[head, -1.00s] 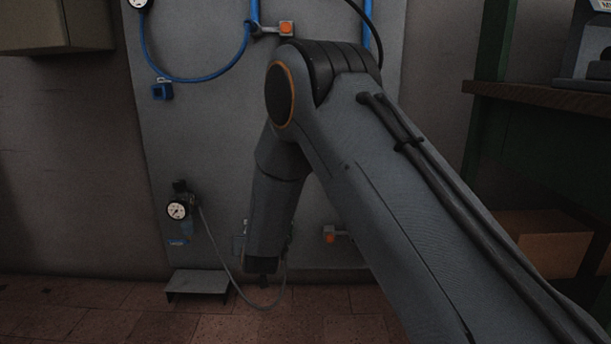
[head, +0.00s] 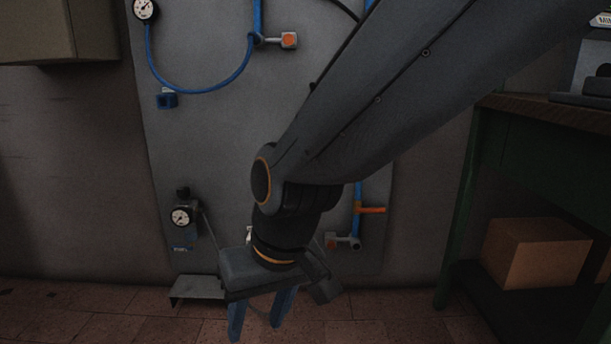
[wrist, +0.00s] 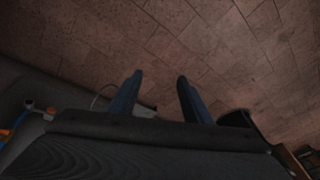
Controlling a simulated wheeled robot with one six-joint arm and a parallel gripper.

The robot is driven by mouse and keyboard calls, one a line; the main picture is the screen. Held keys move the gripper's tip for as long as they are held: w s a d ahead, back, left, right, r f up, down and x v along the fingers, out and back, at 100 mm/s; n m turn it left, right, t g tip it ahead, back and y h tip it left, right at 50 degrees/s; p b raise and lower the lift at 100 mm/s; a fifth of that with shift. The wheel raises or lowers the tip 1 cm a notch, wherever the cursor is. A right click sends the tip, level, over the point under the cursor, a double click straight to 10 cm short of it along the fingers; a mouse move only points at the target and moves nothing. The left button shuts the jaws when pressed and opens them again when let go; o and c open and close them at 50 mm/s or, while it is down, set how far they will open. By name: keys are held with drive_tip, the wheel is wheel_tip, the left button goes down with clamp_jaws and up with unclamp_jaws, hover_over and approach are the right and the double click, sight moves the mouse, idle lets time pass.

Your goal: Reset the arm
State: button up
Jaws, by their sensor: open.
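My gripper (head: 259,318) hangs low in the head view, in front of the grey wall panel (head: 225,135), with its two blue fingers pointing down toward the tiled floor. The fingers are apart and nothing shows between them. In the wrist view my gripper (wrist: 155,84) is open above bare brown floor tiles. My arm reaches in from the upper right and covers part of the panel.
A small grey step (head: 197,288) sits at the panel's foot, left of my gripper. A gauge (head: 180,217), blue hoses and an orange-handled valve (head: 370,210) are on the panel. A green bench (head: 545,125) stands right, with a cardboard box (head: 535,252) beneath.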

drive_tip(key=s+d+r+g+h+p, duration=0.1)
drive_tip(key=s+d+r+g, duration=0.1)
drive_tip(key=s+d, duration=0.55)
drive_tip(key=d+r+m+p, duration=0.2)
drive_tip(key=d+r+p, duration=0.4)
drive_tip(key=r+p, duration=0.3)
drive_tip(key=s+d+r+m+h+p, duration=0.1)
drive_tip(key=d+r+p, duration=0.5)
drive_tip(key=p, duration=1)
drive_tip(key=d+r+m+h+p, duration=0.1)
drive_tip(key=d+r+m+p, duration=0.2)
drive_tip(key=d+r+p, duration=0.4)
wheel_tip(320, 180, up, 6)
drive_tip(key=p, duration=0.5)
drive_tip(key=shift+s, duration=0.25)
